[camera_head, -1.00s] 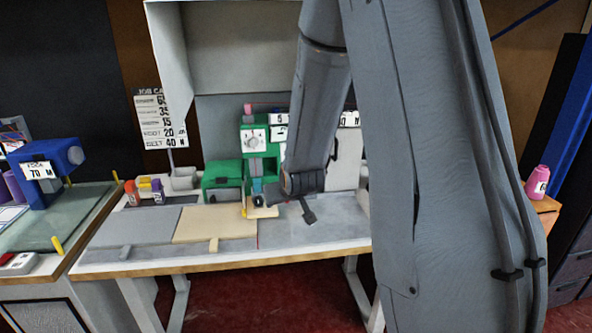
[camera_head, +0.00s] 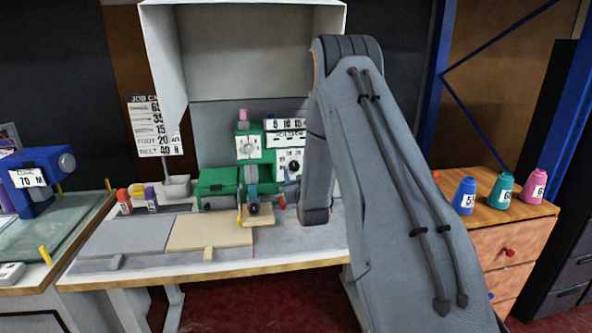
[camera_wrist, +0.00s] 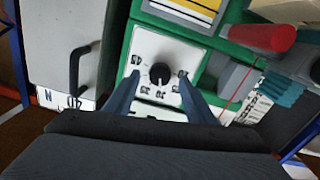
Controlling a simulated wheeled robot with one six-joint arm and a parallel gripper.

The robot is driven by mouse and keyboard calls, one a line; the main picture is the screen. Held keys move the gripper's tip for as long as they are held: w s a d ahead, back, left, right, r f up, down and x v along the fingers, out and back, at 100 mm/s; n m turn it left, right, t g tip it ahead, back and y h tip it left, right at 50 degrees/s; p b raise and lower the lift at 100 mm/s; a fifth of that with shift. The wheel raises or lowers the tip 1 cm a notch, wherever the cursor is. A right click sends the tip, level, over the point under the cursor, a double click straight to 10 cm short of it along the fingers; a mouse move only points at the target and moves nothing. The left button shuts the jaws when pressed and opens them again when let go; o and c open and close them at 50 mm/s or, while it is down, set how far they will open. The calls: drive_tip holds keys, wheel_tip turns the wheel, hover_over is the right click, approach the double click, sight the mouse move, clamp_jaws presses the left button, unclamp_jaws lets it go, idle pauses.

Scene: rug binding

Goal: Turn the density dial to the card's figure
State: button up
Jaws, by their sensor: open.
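The wrist view shows a dial's white plate (camera_wrist: 178,49) with a round black knob (camera_wrist: 159,75) and small figures around it. My gripper (camera_wrist: 158,80) is open, one finger on each side of the knob. I cannot tell whether the fingers touch it. In the head view a black dial (camera_head: 291,166) sits on the green machine (camera_head: 217,181), beside my arm, and my gripper is mostly hidden. The job card (camera_head: 153,125) hangs at the left with several figures, among them 35, 15, 20 and 40; its row names are mostly too blurred to read.
A red handle (camera_wrist: 265,37) and grey machine parts lie close to the right of the dial in the wrist view. A grey box with a black handle (camera_wrist: 78,70) is at the left. Blue (camera_head: 464,196), teal (camera_head: 502,190) and pink (camera_head: 535,187) spools stand on a wooden cabinet.

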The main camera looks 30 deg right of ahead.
sight(294, 166)
drive_tip(key=shift+x, duration=1.25)
drive_tip(key=c, duration=1)
drive_tip(key=shift+c, duration=0.2)
drive_tip(key=m+b, duration=0.1)
drive_tip(key=m, duration=0.2)
drive_tip(key=shift+m+b, duration=0.3)
drive_tip(key=shift+m, duration=0.1)
drive_tip(key=shift+m+b, duration=0.75)
drive_tip(key=shift+m, duration=1.25)
